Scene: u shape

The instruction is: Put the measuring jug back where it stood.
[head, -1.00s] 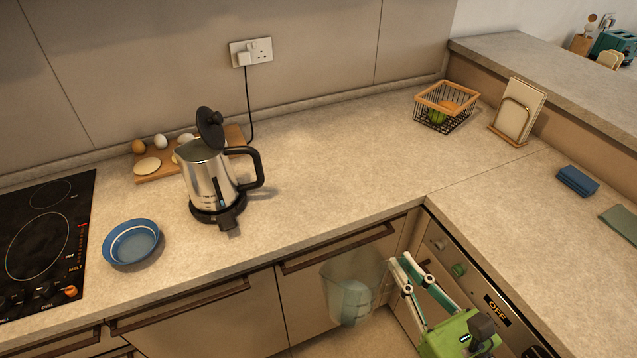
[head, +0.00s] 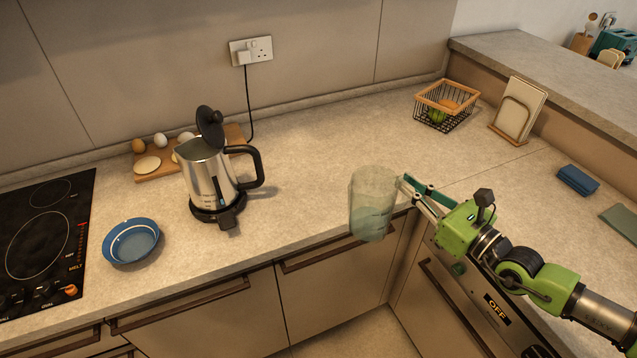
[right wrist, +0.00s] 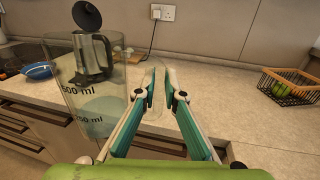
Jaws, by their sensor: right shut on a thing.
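The clear measuring jug (head: 372,204) shows in the head view at the counter's front edge, right of the kettle. It looks upright and holds some pale bluish water. My right gripper (head: 404,191) is shut on the jug at its right side. In the right wrist view the jug (right wrist: 92,98) fills the left part, with "500 ml" and "250 ml" marks, and the gripper's fingers (right wrist: 160,82) close on its clear handle. The jug appears held in the air, level with or above the counter edge. My left gripper is not in view.
A steel kettle (head: 212,175) with its lid open stands on its base. A blue bowl (head: 131,242), a board with eggs (head: 156,165), a wire basket (head: 444,106) and a blue cloth (head: 578,180) are on the counter. The counter (head: 320,150) between kettle and basket is clear.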

